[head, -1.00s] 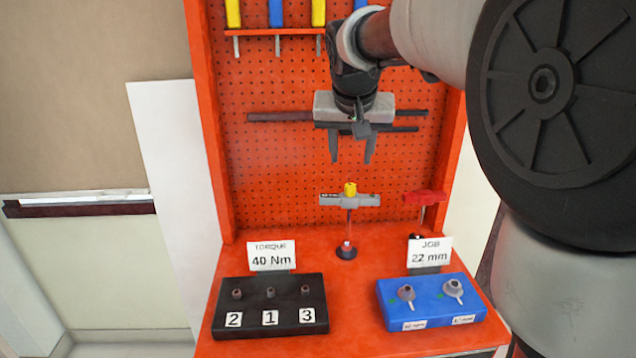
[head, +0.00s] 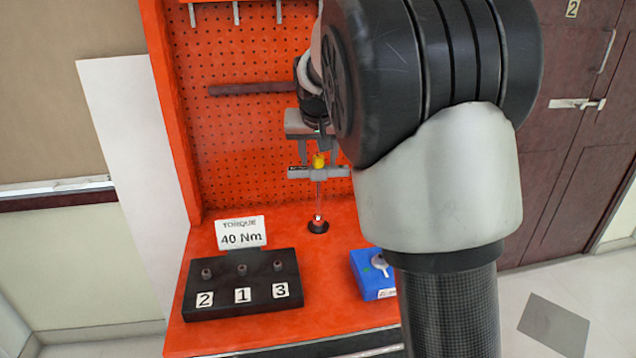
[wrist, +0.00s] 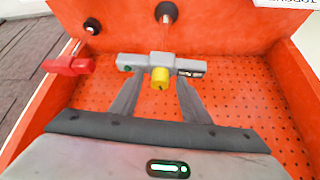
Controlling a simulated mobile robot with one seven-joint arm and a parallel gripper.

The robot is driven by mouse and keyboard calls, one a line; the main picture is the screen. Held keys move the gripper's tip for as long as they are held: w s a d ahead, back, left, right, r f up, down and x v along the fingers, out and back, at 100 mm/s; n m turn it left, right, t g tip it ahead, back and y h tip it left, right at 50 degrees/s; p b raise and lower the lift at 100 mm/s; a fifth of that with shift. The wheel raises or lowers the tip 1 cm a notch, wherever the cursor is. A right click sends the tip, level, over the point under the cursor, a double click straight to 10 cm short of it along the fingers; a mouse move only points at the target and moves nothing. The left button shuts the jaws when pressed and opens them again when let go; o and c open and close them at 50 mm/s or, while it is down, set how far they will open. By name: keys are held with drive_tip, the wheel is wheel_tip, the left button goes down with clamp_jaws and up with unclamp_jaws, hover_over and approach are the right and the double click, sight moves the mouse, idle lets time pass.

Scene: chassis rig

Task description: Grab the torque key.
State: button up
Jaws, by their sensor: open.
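The torque key appears to be the grey T-handled tool (head: 299,172) with a yellow knob at its centre. It stands upright on a thin shaft in a round black base (head: 318,227). Its crossbar (wrist: 132,62) also shows in the wrist view. My gripper (head: 318,153) is open just above the crossbar, pointing down. In the wrist view my gripper (wrist: 159,82) has its fingertips on either side of the yellow knob (wrist: 160,77), close to the bar. I cannot tell whether they touch it.
A red-handled tool (wrist: 70,65) stands beside it; my arm hides it in the head view. A black block (head: 243,283) with numbered posts is at front left, near a 40 Nm sign (head: 241,234). A blue block (head: 373,278) is partly hidden. The orange pegboard (head: 235,140) rises behind.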

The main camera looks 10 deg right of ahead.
clamp_jaws()
drive_tip(key=shift+r, duration=0.1)
idle(0.3)
